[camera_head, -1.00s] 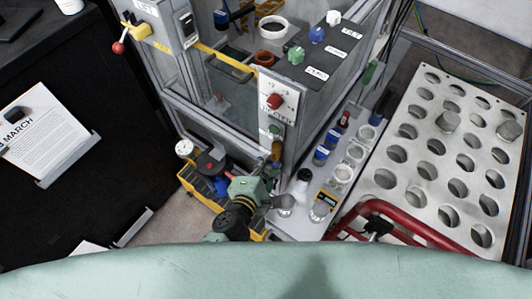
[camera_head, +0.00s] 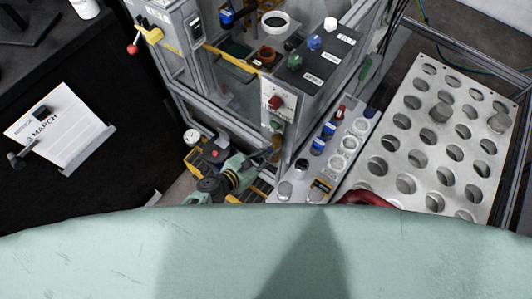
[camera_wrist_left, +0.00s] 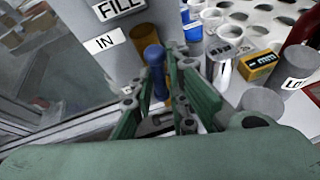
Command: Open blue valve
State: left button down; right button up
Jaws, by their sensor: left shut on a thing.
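A blue valve handle (camera_wrist_left: 155,58) shows in the wrist view, upright between the fingers of my left gripper (camera_wrist_left: 168,80). The gripper is shut on it, below the FILL and IN labels (camera_wrist_left: 110,43). In the head view my left gripper (camera_head: 268,156) is at the lower front corner of the machine, under the panel with the red knob (camera_head: 275,102). The fingers hide the valve there. My right gripper is not in view.
A blue knob (camera_head: 314,42) and a green knob (camera_head: 294,62) sit on the machine's top. A grey rack of cups and vials (camera_head: 300,187) stands close to the right of my left gripper. A perforated metal plate (camera_head: 412,140) lies further right.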

pick_arm(q)
jog(key=shift+w+a+r+n+h, duration=0.1)
jog(key=shift+w+r+n+h, duration=0.15)
jog(key=shift+n+h, duration=0.2)
jog(key=shift+n, duration=0.25)
jog(key=c, duration=1.9)
grip_release()
jog(key=shift+c, duration=0.2)
jog(key=shift+o, duration=0.9)
jog(key=shift+f, duration=0.2)
jog(key=shift+s, duration=0.15)
jog(key=shift+s+a, duration=0.25)
jog(key=shift+a, duration=0.05)
jog(key=v, duration=1.1)
jog(key=shift+r, duration=0.35)
